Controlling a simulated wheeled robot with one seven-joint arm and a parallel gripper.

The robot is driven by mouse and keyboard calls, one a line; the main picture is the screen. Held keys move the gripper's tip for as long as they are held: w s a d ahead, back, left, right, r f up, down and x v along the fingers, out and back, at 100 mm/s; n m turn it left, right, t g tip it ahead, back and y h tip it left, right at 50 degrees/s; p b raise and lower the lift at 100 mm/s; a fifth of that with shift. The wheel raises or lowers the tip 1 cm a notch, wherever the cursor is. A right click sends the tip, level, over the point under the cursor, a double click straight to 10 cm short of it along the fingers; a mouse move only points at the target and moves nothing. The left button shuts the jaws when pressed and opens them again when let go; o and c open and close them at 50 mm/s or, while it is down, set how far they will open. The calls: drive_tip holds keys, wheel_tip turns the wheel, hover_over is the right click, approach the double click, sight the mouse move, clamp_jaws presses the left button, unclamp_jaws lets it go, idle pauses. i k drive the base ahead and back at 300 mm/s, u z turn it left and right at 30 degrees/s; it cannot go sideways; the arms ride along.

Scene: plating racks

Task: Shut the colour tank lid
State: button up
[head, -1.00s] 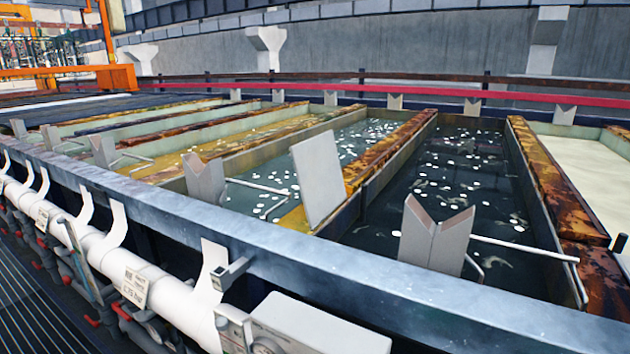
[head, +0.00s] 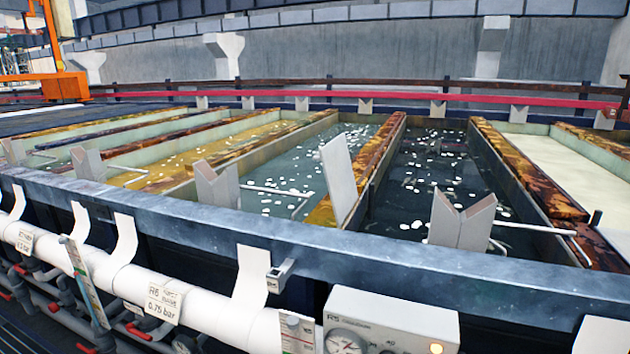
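A row of open tanks lies behind a blue-grey front rail (head: 300,240). A pale flat panel (head: 340,178) stands steeply tilted on the rust-stained divider between two tanks; it looks like a raised lid, but I cannot tell for certain. The tank to its right (head: 415,185) holds dark liquid with white floating flecks, and its top is open. The tank to its left (head: 290,180) holds dark greenish liquid with similar flecks. No label readable here tells which is the colour tank. My gripper is not in view.
V-notched grey supports (head: 460,222) stand along the front rail. A white pipe (head: 190,310) with tags and a gauge box (head: 390,320) with a lit orange lamp sit in front, below the rail. A red rail (head: 350,98) runs behind the tanks.

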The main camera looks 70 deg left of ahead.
sight(333, 156)
drive_tip(key=u, duration=3.55)
drive_tip(key=i, duration=1.5)
drive_tip(key=z, duration=2.05)
